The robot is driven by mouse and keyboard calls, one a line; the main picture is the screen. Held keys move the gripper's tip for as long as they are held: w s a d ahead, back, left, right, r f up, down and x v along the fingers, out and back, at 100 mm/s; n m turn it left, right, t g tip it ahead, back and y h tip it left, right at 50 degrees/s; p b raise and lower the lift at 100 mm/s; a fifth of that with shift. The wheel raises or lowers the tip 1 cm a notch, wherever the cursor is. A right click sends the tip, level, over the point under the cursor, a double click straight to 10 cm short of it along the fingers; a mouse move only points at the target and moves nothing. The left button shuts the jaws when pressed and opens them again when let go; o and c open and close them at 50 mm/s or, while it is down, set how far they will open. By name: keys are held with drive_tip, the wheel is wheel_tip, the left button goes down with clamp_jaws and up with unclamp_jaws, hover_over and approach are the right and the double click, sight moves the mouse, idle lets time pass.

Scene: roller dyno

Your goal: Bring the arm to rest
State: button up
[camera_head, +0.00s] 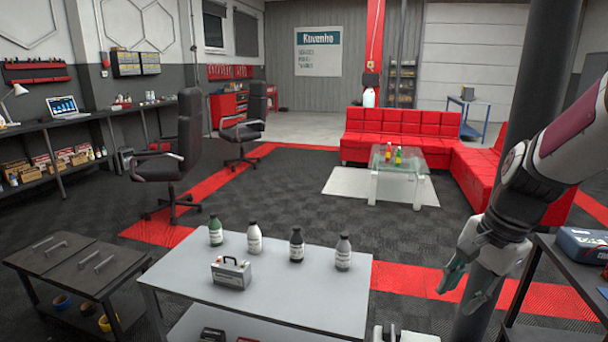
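My arm comes in from the right side of the head view and bends downward at its elbow. My gripper (463,292) hangs at the arm's end, pointing down. Its two greenish fingers are spread apart with nothing between them. It is to the right of the grey table (190,268) and left of the dark cart at the right edge. It appears clear of both, though its exact height is hard to tell.
The dark cart (560,262) carries a blue case (584,244). A low black cabinet (75,262) stands left. Open floor lies behind the table.

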drive_tip(key=s+a+r+n+t+p, duration=0.1)
drive_tip(key=s+a+r+n, duration=0.1)
drive_tip(key=s, duration=0.5)
drive_tip(key=s+a+r+n+h+p, duration=0.1)
drive_tip(key=s+a+r+n, duration=0.2)
drive_tip(key=s+n, duration=0.3)
drive_tip(key=s+a+r+n+t+p, duration=0.1)
drive_tip(key=s+a+r+n+p, duration=0.1)
drive_tip(key=s+r+n, duration=0.3)
drive_tip(key=s+a, duration=0.1)
drive_tip(key=s, duration=0.2)
drive_tip(key=shift+t+h, duration=0.3)
drive_tip(key=shift+h, duration=0.1)
drive_tip(key=shift+a+r, duration=0.1)
